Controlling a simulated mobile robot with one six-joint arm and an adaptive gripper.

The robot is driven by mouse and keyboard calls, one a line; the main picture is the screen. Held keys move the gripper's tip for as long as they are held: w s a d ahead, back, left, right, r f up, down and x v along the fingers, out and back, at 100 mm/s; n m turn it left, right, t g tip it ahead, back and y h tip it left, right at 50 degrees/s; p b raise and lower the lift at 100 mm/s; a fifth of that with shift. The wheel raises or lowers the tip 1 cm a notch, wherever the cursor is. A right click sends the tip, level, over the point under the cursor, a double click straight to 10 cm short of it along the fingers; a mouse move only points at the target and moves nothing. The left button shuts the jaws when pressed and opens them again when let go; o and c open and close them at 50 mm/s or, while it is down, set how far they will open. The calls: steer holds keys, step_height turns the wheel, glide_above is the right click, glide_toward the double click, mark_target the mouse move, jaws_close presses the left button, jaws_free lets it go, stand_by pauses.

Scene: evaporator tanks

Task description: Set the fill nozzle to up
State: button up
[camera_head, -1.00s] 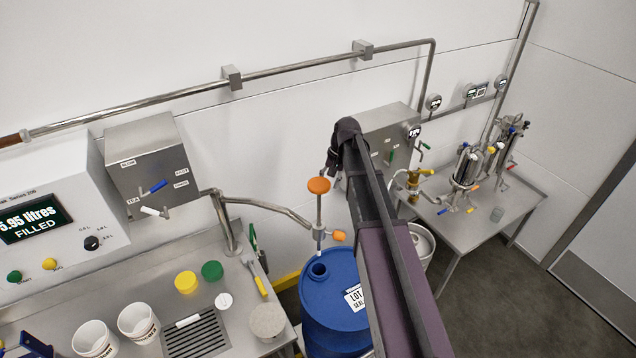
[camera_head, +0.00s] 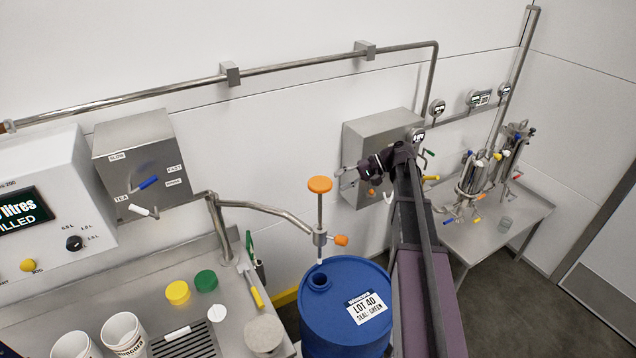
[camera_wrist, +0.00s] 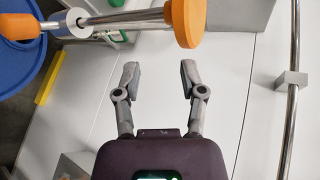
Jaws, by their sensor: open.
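The fill nozzle (camera_head: 320,222) is an upright metal rod with an orange knob (camera_head: 320,185) on top and an orange side handle (camera_head: 341,240) low down. In the wrist view, the open fingers (camera_wrist: 158,70) point toward the rod (camera_wrist: 125,20), which lies across the top, with the orange knob (camera_wrist: 186,22) beyond the right finger.
A bent pipe arm (camera_head: 265,207) runs from the bench to the nozzle. A grey wall box (camera_head: 370,140) is behind my gripper. A steel table (camera_head: 510,220) with filter housings stands right. Caps and white buckets (camera_head: 124,336) occupy the left bench.

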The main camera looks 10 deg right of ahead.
mark_target(318, 178)
steer(key=s+d+r+n+t+y+b, duration=0.1)
steer(key=s+d+r+y+b, duration=0.1)
steer(key=d, duration=0.4)
steer(key=r+y+b, duration=0.1)
steer(key=y+b, duration=0.1)
steer(key=shift+y, duration=0.4)
steer(key=a, duration=0.4)
steer(key=w+a, duration=0.1)
steer(key=a, duration=0.3)
steer(key=w+a, duration=0.1)
steer(key=a, duration=0.3)
steer(key=shift+w+a+f, duration=0.15)
steer(key=shift+a, duration=0.7)
